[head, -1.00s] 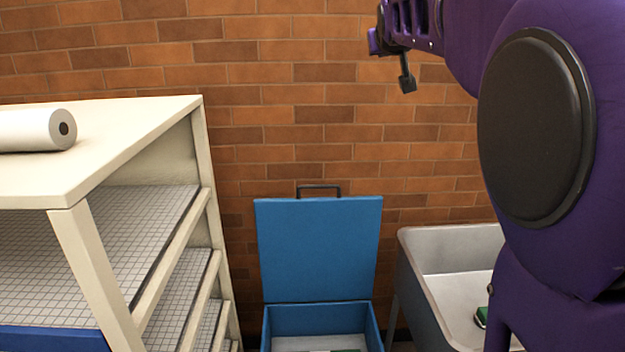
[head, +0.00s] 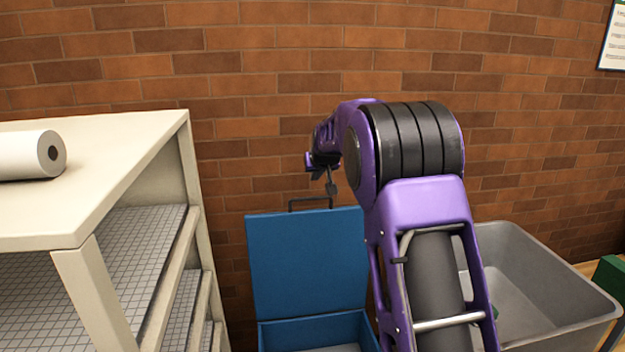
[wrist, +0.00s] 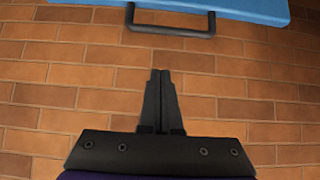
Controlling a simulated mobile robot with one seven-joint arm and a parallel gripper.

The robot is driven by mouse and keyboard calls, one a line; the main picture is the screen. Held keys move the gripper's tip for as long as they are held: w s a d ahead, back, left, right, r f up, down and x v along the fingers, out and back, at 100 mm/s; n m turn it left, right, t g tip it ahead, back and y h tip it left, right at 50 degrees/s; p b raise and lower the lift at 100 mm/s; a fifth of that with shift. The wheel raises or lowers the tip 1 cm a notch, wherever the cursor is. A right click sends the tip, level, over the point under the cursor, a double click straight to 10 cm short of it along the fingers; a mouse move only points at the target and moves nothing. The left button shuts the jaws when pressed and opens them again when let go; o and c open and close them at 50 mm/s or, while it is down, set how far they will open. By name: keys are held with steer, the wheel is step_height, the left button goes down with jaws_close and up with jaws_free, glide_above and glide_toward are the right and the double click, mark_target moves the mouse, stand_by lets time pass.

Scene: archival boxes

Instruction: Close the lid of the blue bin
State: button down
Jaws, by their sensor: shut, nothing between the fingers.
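The blue bin (head: 310,332) stands at the lower middle of the head view. Its lid (head: 308,262) is raised and stands upright against the brick wall. A dark handle (head: 311,203) sits on the lid's top edge. The wrist view shows the lid's edge (wrist: 225,9) and the handle (wrist: 170,30) at the top. My gripper (head: 331,188) is just above the handle in the head view. In the wrist view my gripper (wrist: 160,72) is shut and empty, its fingertips apart from the handle. My arm hides the bin's right side.
A cream shelf unit (head: 95,195) stands at the left with a white roll (head: 30,155) on top. A grey tub (head: 530,285) stands right of the bin. A green object (head: 608,275) is at the right edge. The brick wall (head: 250,60) is close behind.

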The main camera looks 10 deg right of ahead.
steer(key=shift+w+f, duration=0.35)
steer(key=shift+f, duration=0.65)
steer(key=shift+w+f, duration=0.4)
steer(key=shift+f, duration=0.65)
steer(key=shift+w+f, duration=0.35)
steer(key=shift+f, duration=0.65)
